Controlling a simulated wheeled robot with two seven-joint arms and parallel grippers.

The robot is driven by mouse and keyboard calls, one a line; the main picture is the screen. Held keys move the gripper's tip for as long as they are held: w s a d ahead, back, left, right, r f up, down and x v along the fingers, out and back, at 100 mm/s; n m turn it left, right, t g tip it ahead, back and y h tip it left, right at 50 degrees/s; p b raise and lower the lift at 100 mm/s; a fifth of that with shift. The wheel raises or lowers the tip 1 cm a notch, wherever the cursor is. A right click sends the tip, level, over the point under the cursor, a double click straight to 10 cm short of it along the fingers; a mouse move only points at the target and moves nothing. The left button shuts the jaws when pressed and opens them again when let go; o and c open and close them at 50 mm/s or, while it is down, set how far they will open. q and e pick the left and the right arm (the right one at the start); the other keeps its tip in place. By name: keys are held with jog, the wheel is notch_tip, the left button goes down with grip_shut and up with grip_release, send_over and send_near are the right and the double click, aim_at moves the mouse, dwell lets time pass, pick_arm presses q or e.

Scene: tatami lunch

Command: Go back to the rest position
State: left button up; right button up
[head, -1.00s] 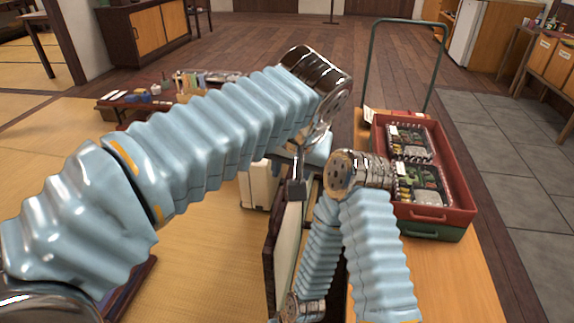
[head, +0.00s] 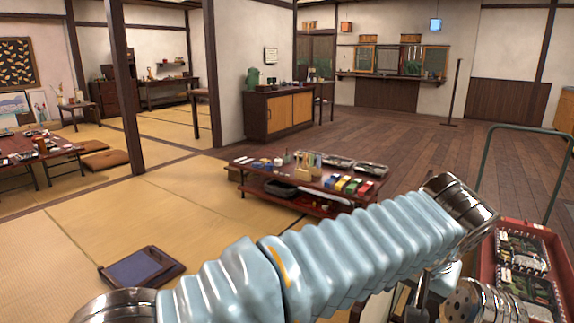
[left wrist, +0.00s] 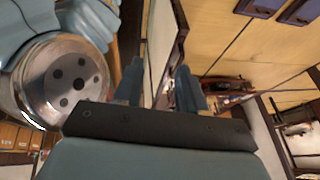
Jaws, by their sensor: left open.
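My left arm reaches across the lower part of the head view from the left, its pale blue sleeve ending in a metal joint at the right. My left gripper shows in the left wrist view (left wrist: 158,88) with its two fingers apart and nothing between them. In the head view only a small dark part of it shows below the metal joint, near the lower edge. A metal joint of my right arm shows at the lower right of the head view; its gripper is not in view.
A red crate (head: 484,262) with clear-lidded lunch boxes (head: 522,250) stands at the right, close to my arms. A low table (head: 262,178) with small items stands ahead. A dark tray (head: 140,268) lies on the tatami at left. A wooden cabinet (head: 283,118) stands farther back.

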pick_arm(q)
jog(key=w+a+f+n+g+h, duration=0.15)
jog(key=w+a+f, duration=0.3)
jog(key=f, duration=0.95)
jog(key=w+a+f+g, duration=0.3)
jog(key=a+f, duration=0.3)
jog(key=f, duration=0.9)
jog(key=s+a+f+n+h, duration=0.1)
jog(key=s+a+f+n, duration=0.1)
jog(key=s+a+f, duration=0.35)
jog(key=s+a+f+n+h, duration=0.1)
jog(key=s+a+f+n, duration=0.1)
jog(key=a+f, duration=0.65)
jog(key=s+a+f+n, duration=0.3)
jog(key=s+a+f, duration=0.2)
jog(key=s, duration=0.5)
notch_tip(320, 180, down, 2)
jog(key=shift+a+f, duration=0.15)
jog(key=shift+a, duration=0.25)
jog(key=shift+n, duration=0.25)
